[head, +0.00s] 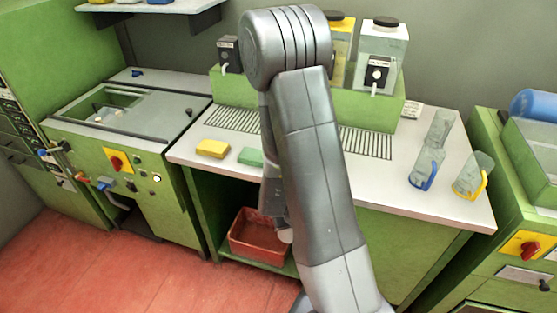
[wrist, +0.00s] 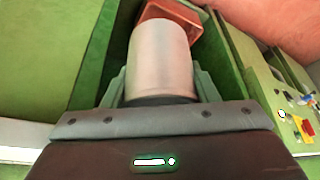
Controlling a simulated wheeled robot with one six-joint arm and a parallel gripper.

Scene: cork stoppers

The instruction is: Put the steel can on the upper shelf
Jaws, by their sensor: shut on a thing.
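The steel can (wrist: 160,62) is a plain silver cylinder, large in the middle of the wrist view. My gripper (wrist: 162,84) is shut on it, with one greenish finger on each side. In the head view my arm hides most of the gripper and the can; the hand is low, in front of the counter's open underside. A grey wall shelf (head: 152,14) is at the top left of the head view, partly cut off by the frame, with a few things on it. I cannot tell if another shelf is meant.
The counter (head: 385,186) holds a yellow sponge (head: 212,148), a green sponge (head: 250,156), dispensers and clear jugs (head: 472,174). A red crate (head: 257,238) sits on the low shelf beneath, beyond the can in the wrist view (wrist: 172,12). The red floor is clear at left.

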